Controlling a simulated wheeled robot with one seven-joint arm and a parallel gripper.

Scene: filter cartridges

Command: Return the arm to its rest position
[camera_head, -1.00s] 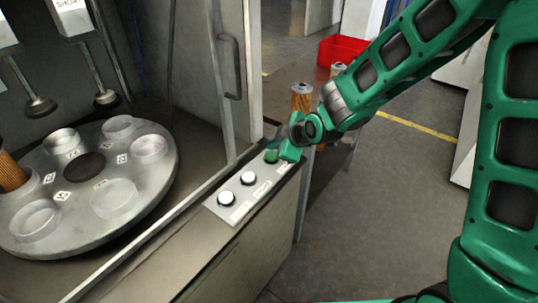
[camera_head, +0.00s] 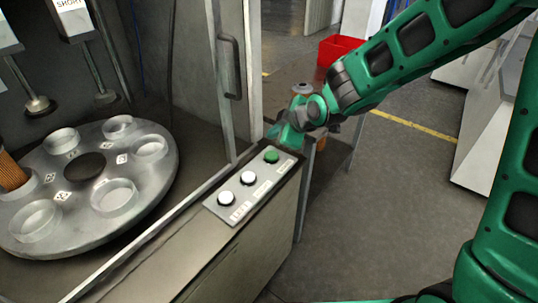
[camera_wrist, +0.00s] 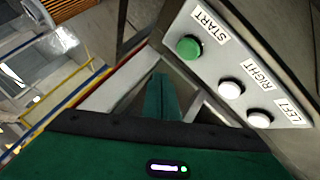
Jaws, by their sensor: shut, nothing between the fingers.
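My green gripper (camera_head: 284,134) is just above and behind the far end of the button panel (camera_head: 252,187). It is shut and holds nothing. In the wrist view its closed fingers (camera_wrist: 161,98) point away from the camera, beside the panel. The panel has a green START button (camera_head: 271,157) and two white buttons, labelled RIGHT (camera_wrist: 230,89) and LEFT (camera_wrist: 259,120). The green button shows clear of the fingers in both views; it also shows in the wrist view (camera_wrist: 190,47).
A round turntable (camera_head: 92,215) with several cups stands inside the machine at left, with an orange filter cartridge (camera_head: 10,172) in one cup. The door handle (camera_head: 231,66) is close left of my gripper. A red bin (camera_head: 340,50) is behind my arm. Floor at right is open.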

